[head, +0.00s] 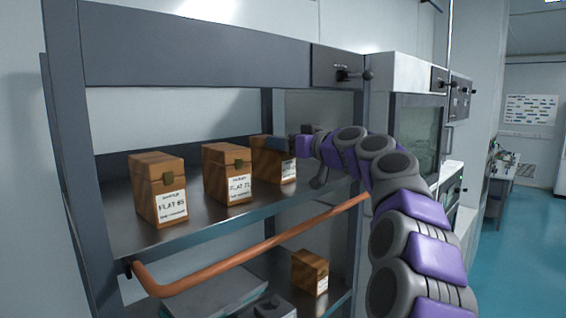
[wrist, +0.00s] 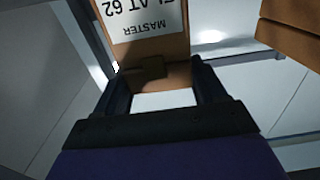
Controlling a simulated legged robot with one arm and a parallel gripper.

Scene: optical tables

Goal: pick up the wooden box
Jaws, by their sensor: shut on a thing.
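Three wooden boxes with white labels are in a row at the upper shelf. My gripper (head: 287,143) is at the rightmost wooden box (head: 268,163), near its top. In the wrist view this box (wrist: 155,50) sits between the two dark fingers of my gripper (wrist: 158,82), and its label reads "MASTER" and "FLAT 62" upside down. The fingers are shut on it. Part of the box is hidden behind my gripper in the head view. I cannot tell whether its base touches the shelf.
The middle box (head: 228,175) and the left box (head: 158,190) stand on the upper shelf (head: 120,215). A copper-coloured rail (head: 255,248) runs across the front below it. A smaller wooden box (head: 310,272) is on the lower level.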

